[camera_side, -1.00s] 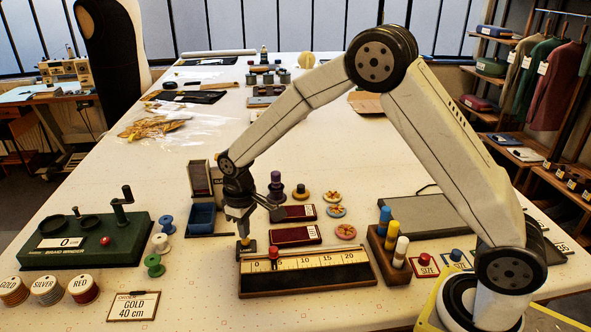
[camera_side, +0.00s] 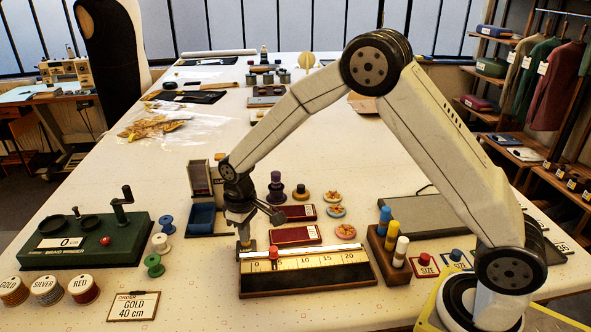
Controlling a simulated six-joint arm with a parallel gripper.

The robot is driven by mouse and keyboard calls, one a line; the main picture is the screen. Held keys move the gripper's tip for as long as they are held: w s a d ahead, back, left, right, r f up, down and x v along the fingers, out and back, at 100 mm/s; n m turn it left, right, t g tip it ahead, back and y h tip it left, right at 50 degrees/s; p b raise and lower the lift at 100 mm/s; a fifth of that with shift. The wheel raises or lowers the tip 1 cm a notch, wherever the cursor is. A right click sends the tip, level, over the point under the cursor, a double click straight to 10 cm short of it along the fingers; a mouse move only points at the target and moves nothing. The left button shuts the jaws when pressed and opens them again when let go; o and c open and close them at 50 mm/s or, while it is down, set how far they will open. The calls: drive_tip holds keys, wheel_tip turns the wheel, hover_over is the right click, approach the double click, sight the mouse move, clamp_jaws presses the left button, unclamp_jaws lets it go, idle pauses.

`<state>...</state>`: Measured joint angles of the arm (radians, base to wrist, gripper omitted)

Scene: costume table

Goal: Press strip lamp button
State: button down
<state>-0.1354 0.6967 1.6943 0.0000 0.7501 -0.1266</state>
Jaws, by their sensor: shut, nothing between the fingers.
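The strip lamp button (camera_side: 247,247) sits on a small dark block at the back left of the ruler board. My gripper (camera_side: 244,241) is shut and empty, pointing straight down over it. The fingertips hide most of the button and appear to touch its top. The strip lamp (camera_side: 315,260) along the ruler board looks bright, with a pale glow over the scale from 0 to 20. A red slider knob (camera_side: 273,253) stands near the low end of the scale.
A green braid winder (camera_side: 85,243) reading 0 cm and thread spools (camera_side: 160,243) stand left. Dark red boxes (camera_side: 296,235) lie behind the ruler board. A wooden peg rack (camera_side: 389,242) stands right. An order card (camera_side: 132,306) reads GOLD 40 cm.

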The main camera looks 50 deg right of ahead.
drive_tip(key=shift+r, duration=3.8)
drive_tip(key=s+d+m+t, duration=0.1)
drive_tip(key=s+d, duration=0.1)
drive_tip(key=s, duration=0.4)
drive_tip(key=s+d+f+m, duration=0.1)
drive_tip(key=s+d, duration=0.1)
drive_tip(key=s, duration=0.5)
drive_tip(key=s+d+f+m+t, duration=0.1)
drive_tip(key=s+d, duration=0.1)
drive_tip(key=s, duration=0.4)
drive_tip(key=shift+s+d+t, duration=0.25)
drive_tip(key=shift+t, duration=0.05)
